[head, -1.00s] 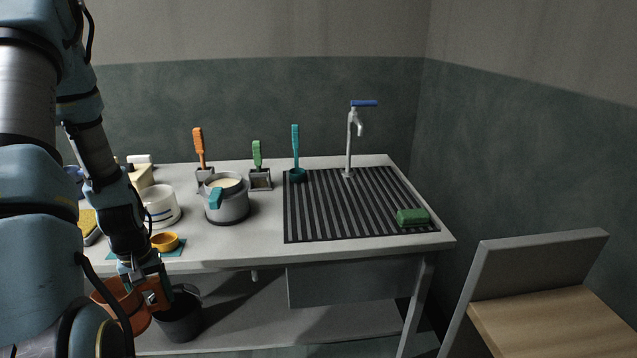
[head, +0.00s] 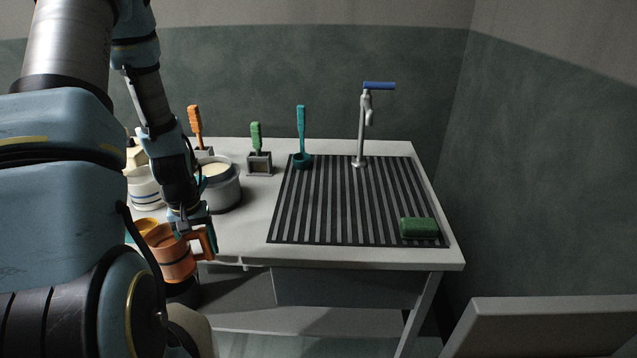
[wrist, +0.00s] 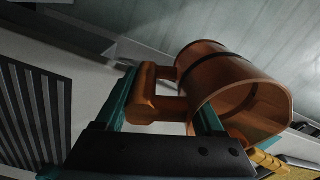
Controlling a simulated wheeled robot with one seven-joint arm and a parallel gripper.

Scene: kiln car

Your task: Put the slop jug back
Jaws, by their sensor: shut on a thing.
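The slop jug is an orange-brown jug (head: 168,254) with a dark band and a side handle. My gripper (head: 192,232) is shut on its handle and holds it in front of the table's front edge, at the left. In the wrist view the jug (wrist: 232,85) shows its open mouth, and its handle (wrist: 150,95) lies between the two teal fingers of my gripper (wrist: 165,105). The visible part of its inside looks empty. Part of the jug's left side is hidden by my arm in the head view.
A table (head: 245,222) carries a ribbed black drainer (head: 340,215) with a green sponge (head: 418,228), a tap (head: 362,130), a grey pot (head: 222,190) and upright brushes. A dark bucket (head: 185,290) stands below the jug. A chair (head: 550,315) is at the lower right.

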